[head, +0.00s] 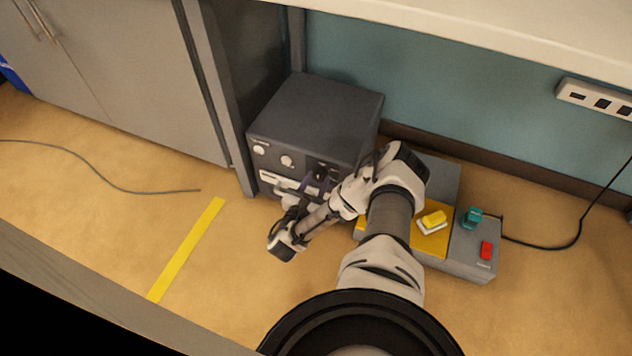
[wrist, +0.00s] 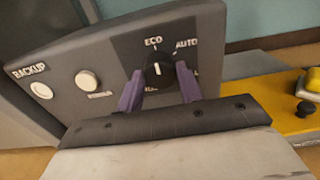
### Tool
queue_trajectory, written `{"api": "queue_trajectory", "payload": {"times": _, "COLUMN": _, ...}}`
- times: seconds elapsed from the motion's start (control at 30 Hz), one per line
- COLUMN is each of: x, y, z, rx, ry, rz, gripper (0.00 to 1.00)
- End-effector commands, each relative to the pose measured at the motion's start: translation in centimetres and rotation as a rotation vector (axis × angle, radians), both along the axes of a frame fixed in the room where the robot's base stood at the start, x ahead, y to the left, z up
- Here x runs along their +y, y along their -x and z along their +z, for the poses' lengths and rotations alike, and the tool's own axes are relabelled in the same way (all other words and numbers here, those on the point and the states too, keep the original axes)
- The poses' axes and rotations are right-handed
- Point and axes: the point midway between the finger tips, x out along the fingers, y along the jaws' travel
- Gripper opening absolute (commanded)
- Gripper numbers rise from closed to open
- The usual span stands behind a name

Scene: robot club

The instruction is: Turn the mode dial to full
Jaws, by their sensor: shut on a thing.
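The mode dial (wrist: 158,71) is a round black knob with a white mark, on the dark panel of a grey box. In the wrist view, ECO is printed above it and AUTO to its upper right. Two lower labels are partly hidden by my fingers, so I cannot read them fully. The white mark looks near upright, but I cannot tell for sure which label it points at. My gripper (wrist: 160,80) has its two purple fingers on either side of the knob, shut on it. In the head view, my gripper (head: 316,185) is at the box's front.
The grey box (head: 318,108) also has a BACKUP button (wrist: 41,90) and another white button (wrist: 88,80) left of the dial. To the right stands a low unit (head: 468,254) with yellow, teal and red controls. A grey cabinet (head: 120,70) stands at left, with open floor before it.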

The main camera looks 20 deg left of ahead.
Motion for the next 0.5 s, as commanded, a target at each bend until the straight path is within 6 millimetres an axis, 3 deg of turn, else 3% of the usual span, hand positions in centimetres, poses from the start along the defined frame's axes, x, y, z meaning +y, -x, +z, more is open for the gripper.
{"api": "queue_trajectory", "payload": {"times": 0.5, "x": -0.15, "y": 0.06, "z": 0.18, "rx": -0.002, "ry": -0.121, "rz": -0.005, "gripper": 0.13}}
